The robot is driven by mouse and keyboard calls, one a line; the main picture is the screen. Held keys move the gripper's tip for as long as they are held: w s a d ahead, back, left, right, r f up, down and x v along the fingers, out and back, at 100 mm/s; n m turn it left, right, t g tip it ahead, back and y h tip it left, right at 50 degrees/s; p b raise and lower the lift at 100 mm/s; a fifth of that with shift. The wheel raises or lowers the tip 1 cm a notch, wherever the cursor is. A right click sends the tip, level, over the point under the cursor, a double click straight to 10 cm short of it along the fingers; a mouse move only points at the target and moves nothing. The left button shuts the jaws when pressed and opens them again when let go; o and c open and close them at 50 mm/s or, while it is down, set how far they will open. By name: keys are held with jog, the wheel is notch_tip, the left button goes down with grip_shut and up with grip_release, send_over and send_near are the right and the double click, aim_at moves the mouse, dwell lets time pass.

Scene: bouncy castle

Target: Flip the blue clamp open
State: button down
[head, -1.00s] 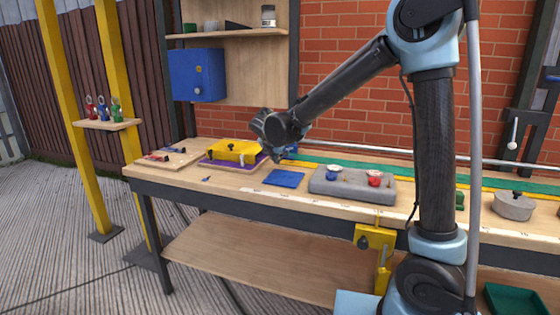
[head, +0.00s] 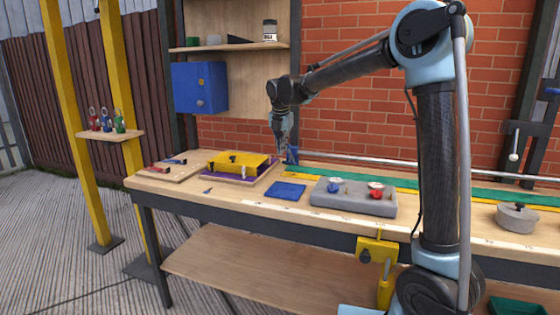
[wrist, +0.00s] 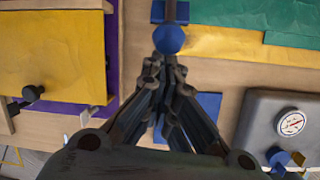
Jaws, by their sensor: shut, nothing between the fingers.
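The blue clamp (head: 292,156) stands at the back of the workbench, left of the green and yellow strips. In the wrist view its blue base is at the top edge, and a thin dark lever runs from it to a round blue knob (wrist: 168,40). My gripper (head: 283,159) points down just left of the clamp. In the wrist view my gripper (wrist: 165,66) has its fingertips together and empty, right by the knob. I cannot tell whether they touch it. The lever's exact tilt is unclear.
A yellow case (head: 238,161) on a purple mat lies left of the clamp. A blue cloth (head: 286,191) and a grey block (head: 352,203) with gauges lie in front. A metal rail (head: 400,162) runs along the back. The bench between case and blue cloth is mostly bare.

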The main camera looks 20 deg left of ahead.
jog(key=w+r+g, duration=0.1)
jog(key=w+r, duration=0.1)
jog(key=w+r+g, duration=0.1)
jog(key=w, duration=0.1)
jog(key=w+r+g, duration=0.1)
jog(key=w+r, duration=0.1)
jog(key=shift+w+d+r+g, duration=0.25)
jog(key=shift+r+g, duration=0.05)
jog(key=shift+w+d+r, duration=0.1)
jog(key=shift+w+r, duration=0.15)
jog(key=shift+w, duration=0.25)
jog(key=shift+w+r, duration=0.2)
jog(key=shift+w, duration=0.25)
notch_tip(320, 180, up, 12)
jog(key=shift+w+d, duration=0.25)
jog(key=shift+d, duration=0.1)
